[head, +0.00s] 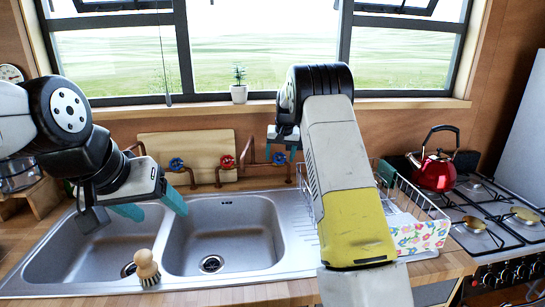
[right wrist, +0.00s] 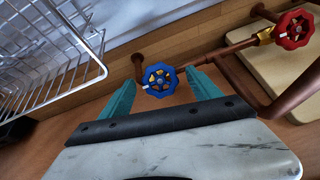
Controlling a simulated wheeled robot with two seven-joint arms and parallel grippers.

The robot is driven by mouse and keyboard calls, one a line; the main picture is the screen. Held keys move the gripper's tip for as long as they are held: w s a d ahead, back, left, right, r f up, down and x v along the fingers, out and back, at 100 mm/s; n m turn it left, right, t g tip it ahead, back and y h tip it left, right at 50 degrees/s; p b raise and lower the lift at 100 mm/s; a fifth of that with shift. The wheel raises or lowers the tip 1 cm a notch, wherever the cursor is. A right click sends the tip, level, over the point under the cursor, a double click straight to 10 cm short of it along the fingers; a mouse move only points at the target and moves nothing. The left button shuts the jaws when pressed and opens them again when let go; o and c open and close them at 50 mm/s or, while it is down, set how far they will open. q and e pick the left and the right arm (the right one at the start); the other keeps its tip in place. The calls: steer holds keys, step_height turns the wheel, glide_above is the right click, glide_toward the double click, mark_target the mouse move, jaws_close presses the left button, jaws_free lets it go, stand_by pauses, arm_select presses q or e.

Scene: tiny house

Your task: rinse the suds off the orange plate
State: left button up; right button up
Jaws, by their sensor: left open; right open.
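I do not see the orange plate or any suds in either view. My right gripper (head: 286,152) is open at the right end of the copper pipes behind the sink. In the right wrist view a blue valve wheel (right wrist: 160,80) shows between its teal fingertips; I cannot tell whether they touch it. The same wheel shows in the head view (head: 279,158). My left gripper (head: 158,208) is open and empty above the left basin (head: 70,255), near the divider. The right basin (head: 225,235) looks empty. A red valve wheel (head: 228,162) and another blue one (head: 176,164) are further left.
A wooden dish brush (head: 147,265) stands at the sink's front edge. A wire dish rack (head: 425,205) with a flowered cloth is right of the sink, partly behind my right arm. A red kettle (head: 435,172) sits on the stove. A potted plant (head: 239,90) stands on the sill.

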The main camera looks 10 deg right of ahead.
steer(key=shift+f, duration=0.1)
steer(key=c, duration=1.4)
steer(key=shift+o, duration=0.2)
steer(key=shift+n, duration=0.3)
steer(key=n+h, duration=0.1)
steer(key=n, duration=0.2)
steer(key=shift+a+n, duration=0.15)
steer(key=shift+n, duration=0.25)
steer(key=shift+n+h, duration=0.5)
steer(key=shift+n, duration=1.3)
